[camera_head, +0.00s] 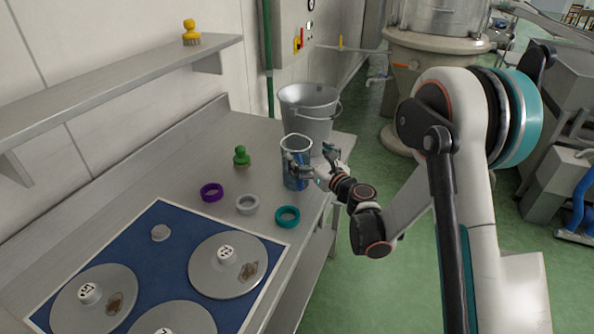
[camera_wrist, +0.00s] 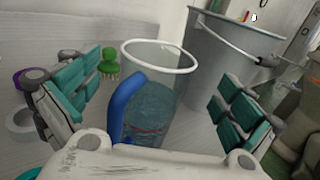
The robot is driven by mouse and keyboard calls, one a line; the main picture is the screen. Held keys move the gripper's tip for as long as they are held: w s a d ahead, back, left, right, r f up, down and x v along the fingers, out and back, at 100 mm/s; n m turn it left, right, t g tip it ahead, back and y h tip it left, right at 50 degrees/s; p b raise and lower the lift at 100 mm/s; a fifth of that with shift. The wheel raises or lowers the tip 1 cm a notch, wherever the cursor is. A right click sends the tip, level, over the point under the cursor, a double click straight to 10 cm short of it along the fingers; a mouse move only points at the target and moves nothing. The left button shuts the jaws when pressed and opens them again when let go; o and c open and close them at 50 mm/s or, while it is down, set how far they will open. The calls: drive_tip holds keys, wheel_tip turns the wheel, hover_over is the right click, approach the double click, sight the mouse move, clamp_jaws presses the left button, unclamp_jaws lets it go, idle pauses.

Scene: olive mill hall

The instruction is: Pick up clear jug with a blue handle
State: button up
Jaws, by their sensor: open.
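The clear jug (camera_head: 296,150) stands upright on the metal table in front of the grey bucket. In the wrist view the jug (camera_wrist: 160,85) has a white rim, a blue handle (camera_wrist: 122,105) facing me, and bluish contents in its lower part. My gripper (camera_head: 312,160) is at the jug, coming from the right in the head view. In the wrist view my gripper (camera_wrist: 155,105) is open, with one teal-padded finger left of the jug and the other to its right. Clear gaps show between both fingers and the jug. My palm hides the jug's base.
A metal bucket (camera_head: 309,112) stands close behind the jug. A green brush (camera_head: 242,156) and purple (camera_head: 211,193), grey (camera_head: 247,204) and teal (camera_head: 287,217) rings lie to the left. A blue mat (camera_head: 150,250) holds metal lids nearer. A wall shelf (camera_head: 110,88) hangs at left.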

drive_tip(key=x, duration=0.2)
drive_tip(key=b+x, duration=0.1)
drive_tip(key=shift+w+a+f, duration=0.2)
drive_tip(key=shift+w+a, duration=0.05)
drive_tip(key=shift+a, duration=0.05)
drive_tip(key=shift+w+a+r, duration=0.1)
drive_tip(key=shift+w+a, duration=0.2)
drive_tip(key=shift+w, duration=0.15)
drive_tip(key=c, duration=2.2)
drive_tip(key=shift+o, duration=0.2)
drive_tip(key=shift+r, duration=0.1)
